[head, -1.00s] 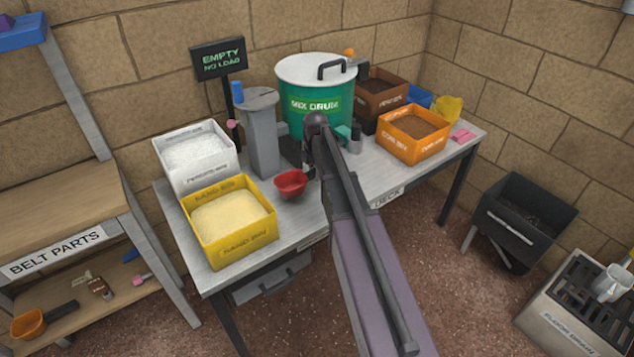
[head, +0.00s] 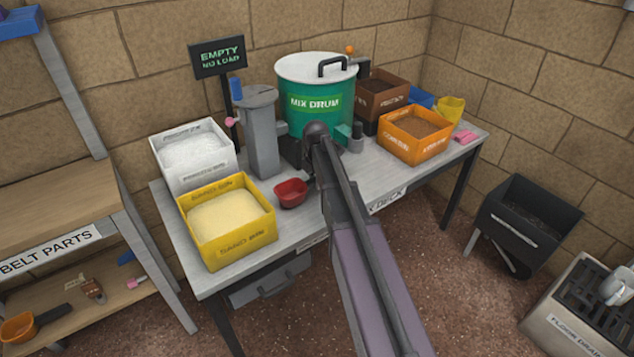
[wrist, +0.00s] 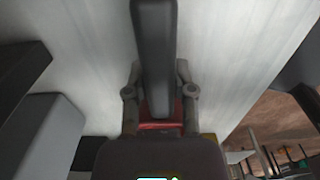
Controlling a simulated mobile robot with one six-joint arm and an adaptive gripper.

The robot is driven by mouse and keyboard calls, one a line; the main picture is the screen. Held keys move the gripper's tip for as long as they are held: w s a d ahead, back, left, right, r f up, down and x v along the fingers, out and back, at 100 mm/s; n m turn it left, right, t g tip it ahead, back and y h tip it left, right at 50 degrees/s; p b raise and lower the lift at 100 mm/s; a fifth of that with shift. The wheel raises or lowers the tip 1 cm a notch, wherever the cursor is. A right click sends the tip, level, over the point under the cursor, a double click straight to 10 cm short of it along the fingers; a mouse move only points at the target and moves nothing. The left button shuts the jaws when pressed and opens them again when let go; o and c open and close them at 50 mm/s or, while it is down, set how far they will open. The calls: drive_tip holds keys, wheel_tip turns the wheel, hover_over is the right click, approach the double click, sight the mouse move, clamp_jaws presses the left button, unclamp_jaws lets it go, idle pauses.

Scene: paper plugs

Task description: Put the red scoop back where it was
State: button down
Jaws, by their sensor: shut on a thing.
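The red scoop (head: 290,193) is at the deck table's front edge area, just right of the yellow sand bin. It looks level, at or very near the tabletop; I cannot tell whether it touches. My gripper (wrist: 160,95) is shut on the scoop's dark handle (wrist: 153,45), with a bit of red showing behind it in the wrist view. In the head view my arm hides most of the gripper and the handle.
The yellow sand bin (head: 236,253) and white bin (head: 205,178) stand left of the scoop. A grey post (head: 262,140) and green mix drum (head: 303,121) stand behind it. An orange bin (head: 410,148) is at the right. The table strip (head: 278,228) in front of the scoop is bare.

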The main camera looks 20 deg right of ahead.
drive_tip(key=shift+c, duration=2.3)
unclamp_jaws()
wheel_tip(320, 180, up, 12)
drive_tip(key=p, duration=1.2)
drive_tip(key=shift+d, duration=0.15)
